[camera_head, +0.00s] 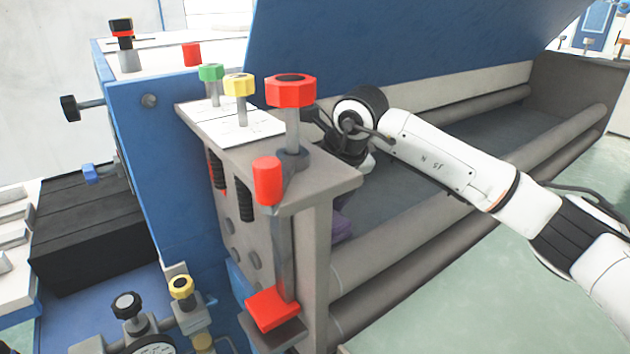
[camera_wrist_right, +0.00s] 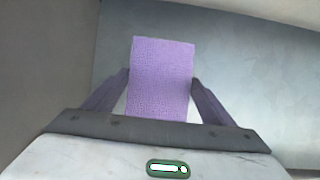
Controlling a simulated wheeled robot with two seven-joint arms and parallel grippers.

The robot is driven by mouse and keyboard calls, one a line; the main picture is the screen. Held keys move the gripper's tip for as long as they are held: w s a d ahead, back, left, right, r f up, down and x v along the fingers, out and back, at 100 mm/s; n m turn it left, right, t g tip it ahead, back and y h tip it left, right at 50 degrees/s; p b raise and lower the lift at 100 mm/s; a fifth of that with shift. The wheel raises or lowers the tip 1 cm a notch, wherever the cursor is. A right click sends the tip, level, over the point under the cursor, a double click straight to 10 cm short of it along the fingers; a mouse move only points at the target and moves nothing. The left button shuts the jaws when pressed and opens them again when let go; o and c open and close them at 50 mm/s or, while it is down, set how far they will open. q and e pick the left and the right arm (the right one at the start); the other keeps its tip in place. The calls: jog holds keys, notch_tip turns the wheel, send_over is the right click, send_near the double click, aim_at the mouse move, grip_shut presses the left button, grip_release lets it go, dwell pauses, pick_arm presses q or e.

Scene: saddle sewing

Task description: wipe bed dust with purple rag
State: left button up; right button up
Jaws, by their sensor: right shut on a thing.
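My right arm reaches in from the right in the head view, over the machine's grey bed (camera_head: 490,143). The right gripper (camera_wrist_right: 159,84) is shut on the purple rag (camera_wrist_right: 161,62), a textured rectangular piece standing out past the fingertips. In the head view a small purple patch (camera_head: 343,222) shows behind the grey control bracket, which hides most of the gripper and rag. In the right wrist view the rag is over the blue-grey bed surface (camera_wrist_right: 255,85); I cannot tell if it touches. No distinct dust is visible. My left gripper is out of view.
The grey bracket (camera_head: 325,177) with red, yellow and green knobs stands close to the right wrist. A blue raised cover (camera_head: 400,40) overhangs the bed. Rollers (camera_head: 400,250) run along the bed's near side. A brownish wall (camera_wrist_right: 40,70) bounds the left in the wrist view.

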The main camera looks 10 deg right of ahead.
notch_tip(320, 180, up, 2)
jog(key=shift+s+a+r+p, duration=0.15)
jog(key=shift+r+p, duration=0.1)
jog(key=shift+p, duration=0.3)
jog(key=shift+r+p, duration=1.6)
jog(key=shift+r, duration=1.25)
